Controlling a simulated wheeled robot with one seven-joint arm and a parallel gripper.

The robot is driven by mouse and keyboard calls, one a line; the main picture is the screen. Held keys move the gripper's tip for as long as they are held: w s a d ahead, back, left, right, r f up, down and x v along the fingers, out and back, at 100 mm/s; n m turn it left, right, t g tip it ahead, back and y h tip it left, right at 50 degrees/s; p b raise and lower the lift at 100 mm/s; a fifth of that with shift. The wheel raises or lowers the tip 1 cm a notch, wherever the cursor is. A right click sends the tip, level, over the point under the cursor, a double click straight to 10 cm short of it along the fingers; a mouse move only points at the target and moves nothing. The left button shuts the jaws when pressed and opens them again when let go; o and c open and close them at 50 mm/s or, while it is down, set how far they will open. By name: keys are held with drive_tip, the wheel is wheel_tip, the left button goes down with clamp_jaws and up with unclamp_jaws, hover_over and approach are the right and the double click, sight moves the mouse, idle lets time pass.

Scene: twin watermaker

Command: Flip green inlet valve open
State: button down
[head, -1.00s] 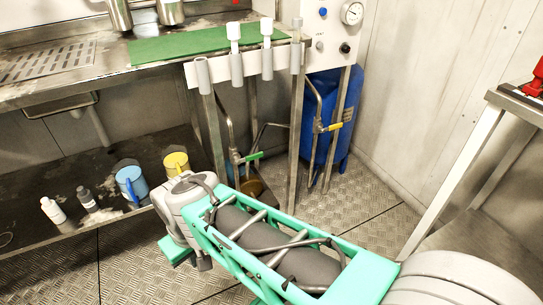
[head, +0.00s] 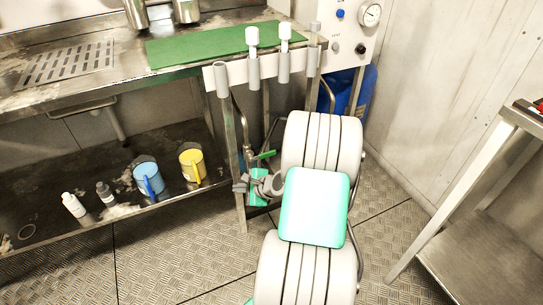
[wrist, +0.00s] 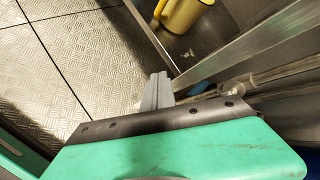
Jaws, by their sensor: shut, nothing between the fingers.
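The green valve handle (head: 264,154) sits on a thin metal pipe under the bench in the head view. It sticks out sideways to the right of the pipe. My gripper (head: 240,185) is low and left of the handle, close to the bench leg, and apart from the handle. In the wrist view the gray fingers (wrist: 157,92) are together with nothing between them. The green handle cannot be made out in the wrist view. My arm hides the area right of the handle, including the yellow valve.
A metal bench leg (head: 234,165) stands beside my gripper; a leg crosses the wrist view (wrist: 250,45). A yellow mug (head: 191,164), a blue mug (head: 147,178) and small bottles stand on the lower shelf. A metal table (head: 470,215) stands at right. Open floor lies in front.

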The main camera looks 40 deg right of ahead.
sight(262, 156)
drive_tip(key=s+d+f+m+t+h, duration=0.1)
drive_tip(key=s+d+m+h, duration=0.2)
drive_tip(key=d+m, duration=0.4)
drive_tip(key=s+d+m+t+h+p, duration=0.1)
drive_tip(key=s+d+m+t+h, duration=0.1)
drive_tip(key=d+m, duration=0.5)
drive_tip(key=shift+s+f+m+t+h, duration=0.35)
drive_tip(key=shift+s+m+h, duration=0.25)
drive_tip(key=shift+s+h, duration=0.15)
drive_tip(key=f+b+x, duration=0.1)
drive_tip(key=b+x, duration=0.3)
drive_tip(key=x, duration=0.6)
wheel_tip(262, 156, up, 5)
drive_tip(key=shift+f, duration=0.1)
drive_tip(key=shift+r+n, duration=0.2)
drive_tip(key=shift+n, duration=0.1)
